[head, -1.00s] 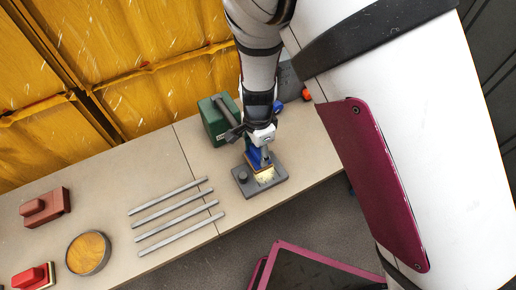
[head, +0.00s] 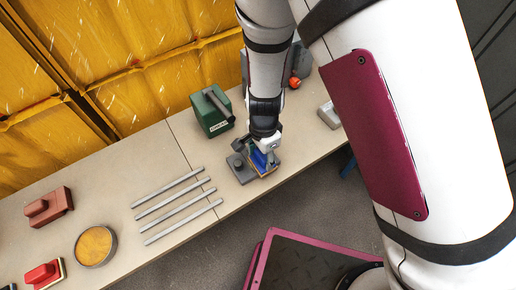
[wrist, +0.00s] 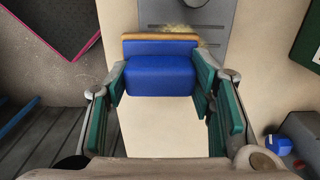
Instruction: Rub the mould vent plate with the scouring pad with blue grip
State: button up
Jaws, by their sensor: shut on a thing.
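The scouring pad has a blue grip (head: 262,160) and a tan pad layer. My gripper (head: 264,146) is shut on the blue grip, which shows between its two fingers in the wrist view (wrist: 160,75). The mould vent plate (head: 239,174) is a grey slab with a round knob, lying on the bench near its front edge. The pad is over the right part of the plate and hides it there. In the wrist view the plate (wrist: 180,14) extends past the tan edge, with yellowish residue beside the pad. Contact between pad and plate cannot be told for certain.
Farther left are a round tin (head: 95,246), a brown block (head: 48,206) and a red-gripped block (head: 44,273). A light grey block (head: 328,115) lies to the right.

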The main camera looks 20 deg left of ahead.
jog(key=shift+s+d, duration=0.4)
jog(key=shift+p, duration=0.4)
jog(key=shift+w+a+b, duration=0.2)
jog(key=shift+w+a, duration=1.05)
jog(key=shift+a, duration=0.2)
jog(key=shift+w+a+b, duration=0.2)
jog(key=shift+w+a, duration=1.05)
jog(key=shift+a, duration=0.15)
jog(key=shift+w, duration=0.1)
jog(key=shift+a+r, duration=0.1)
jog(key=shift+r, duration=0.2)
jog(key=shift+r+p, duration=1.65)
jog(key=shift+r, duration=1)
jog(key=shift+r, duration=0.1)
